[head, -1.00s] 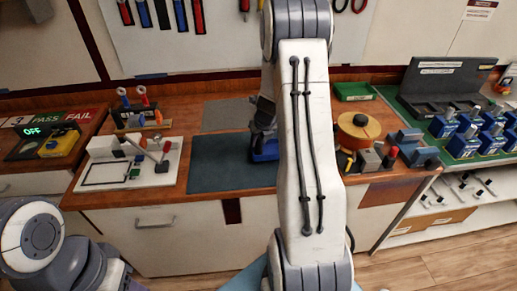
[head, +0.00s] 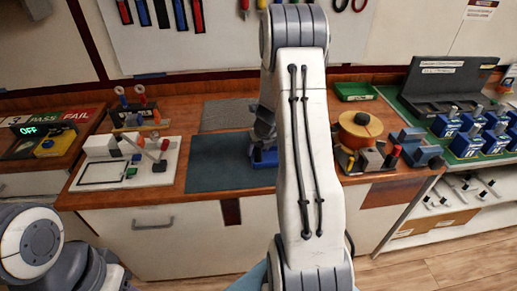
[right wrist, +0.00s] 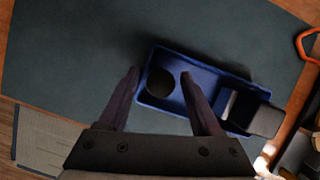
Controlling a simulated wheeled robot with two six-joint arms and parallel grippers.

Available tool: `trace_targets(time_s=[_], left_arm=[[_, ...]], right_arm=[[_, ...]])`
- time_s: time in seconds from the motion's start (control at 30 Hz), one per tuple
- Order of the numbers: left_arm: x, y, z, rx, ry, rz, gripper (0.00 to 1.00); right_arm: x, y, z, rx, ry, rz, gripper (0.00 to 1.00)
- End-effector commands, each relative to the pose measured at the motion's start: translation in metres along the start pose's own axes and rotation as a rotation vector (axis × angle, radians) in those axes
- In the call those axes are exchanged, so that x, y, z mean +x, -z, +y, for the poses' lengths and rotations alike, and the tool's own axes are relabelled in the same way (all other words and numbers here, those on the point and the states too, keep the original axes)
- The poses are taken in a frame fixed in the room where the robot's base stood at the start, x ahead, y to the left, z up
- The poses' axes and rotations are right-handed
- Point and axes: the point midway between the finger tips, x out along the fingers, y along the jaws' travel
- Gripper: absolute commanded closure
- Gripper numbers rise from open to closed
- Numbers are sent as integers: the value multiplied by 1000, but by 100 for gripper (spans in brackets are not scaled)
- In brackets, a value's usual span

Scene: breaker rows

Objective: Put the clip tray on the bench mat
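The clip tray is a blue oblong tray (right wrist: 213,70) with a dark round recess and a pale and dark block at its right end. It lies over the dark bench mat (right wrist: 70,60) in the right wrist view. In the head view the tray (head: 262,158) shows at the mat's (head: 215,172) right part, partly hidden by my right arm. My right gripper (right wrist: 160,76) has its fingers apart at the tray's left end, one beside that end and one over the tray. Its fingertips are mostly hidden in the head view. My left gripper is out of view.
A white board with small parts (head: 128,163) stands left of the mat. An orange spool (head: 360,128) and several small blocks stand to the right. A grey mat (head: 228,115) lies behind. Several blue units (head: 465,142) stand on the right-hand shelf.

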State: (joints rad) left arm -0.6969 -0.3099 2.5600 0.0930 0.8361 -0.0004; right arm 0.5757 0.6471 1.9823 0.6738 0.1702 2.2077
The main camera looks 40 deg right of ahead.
Motion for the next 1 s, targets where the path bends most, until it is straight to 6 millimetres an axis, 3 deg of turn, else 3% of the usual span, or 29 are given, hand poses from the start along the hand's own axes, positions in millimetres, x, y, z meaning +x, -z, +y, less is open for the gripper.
trace_targets(time_s=[0.17,0.27,0.7,1.0], left_arm=[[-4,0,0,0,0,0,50],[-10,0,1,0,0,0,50],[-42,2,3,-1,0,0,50],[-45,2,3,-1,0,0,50]], right_arm=[[-5,-2,0,-1,0,-1,34],[-19,-3,0,-1,1,-1,34],[-107,-2,0,-1,1,-2,34],[-123,-1,0,0,0,0,34]])
